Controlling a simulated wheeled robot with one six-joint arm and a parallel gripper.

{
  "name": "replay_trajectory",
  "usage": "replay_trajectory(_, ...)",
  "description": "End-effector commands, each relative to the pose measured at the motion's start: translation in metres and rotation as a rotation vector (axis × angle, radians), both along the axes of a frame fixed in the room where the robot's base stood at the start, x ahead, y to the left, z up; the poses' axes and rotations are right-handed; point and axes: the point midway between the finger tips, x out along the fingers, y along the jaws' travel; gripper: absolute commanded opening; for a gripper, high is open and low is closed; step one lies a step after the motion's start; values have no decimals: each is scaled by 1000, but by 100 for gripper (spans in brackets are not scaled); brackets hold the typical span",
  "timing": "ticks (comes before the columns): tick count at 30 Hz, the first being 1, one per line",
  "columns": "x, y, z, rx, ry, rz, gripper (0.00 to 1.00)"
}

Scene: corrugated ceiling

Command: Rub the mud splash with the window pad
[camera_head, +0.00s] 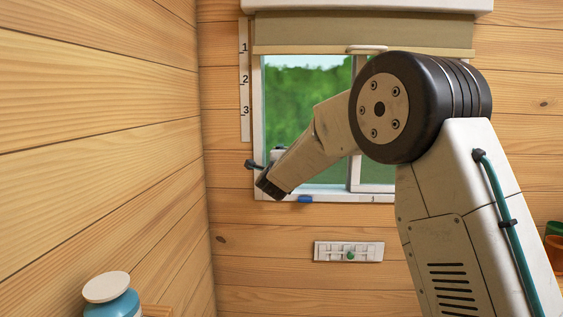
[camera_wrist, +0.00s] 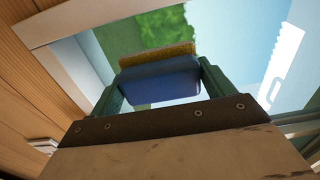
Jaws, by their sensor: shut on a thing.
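The window pad (camera_wrist: 160,82) is a blue block with a yellow-brown layer on its far side. My gripper (camera_wrist: 161,75) is shut on it, with one green finger at each end, in the wrist view. The window pane (camera_wrist: 115,37) lies beyond the pad. I cannot tell whether the pad touches the glass. I cannot make out the mud splash in either view; my arm covers part of the pane.
A number strip (camera_head: 245,80) is left of the window and a rolled blind (camera_head: 360,36) is above. A small blue piece (camera_head: 305,199) is at the sill. A white panel with a green knob (camera_head: 350,255) is below. A blue jar (camera_head: 112,303) stands at lower left.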

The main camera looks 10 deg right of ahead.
Motion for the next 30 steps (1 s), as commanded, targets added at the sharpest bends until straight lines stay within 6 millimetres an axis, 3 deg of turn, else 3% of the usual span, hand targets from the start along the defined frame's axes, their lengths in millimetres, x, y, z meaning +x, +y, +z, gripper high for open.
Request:
replay_trajectory(6,-17,5,0,1,0,0,63)
replay_trajectory(20,-22,7,0,1,0,0,63)
replay_trajectory(30,-47,15,0,1,1,0,63)
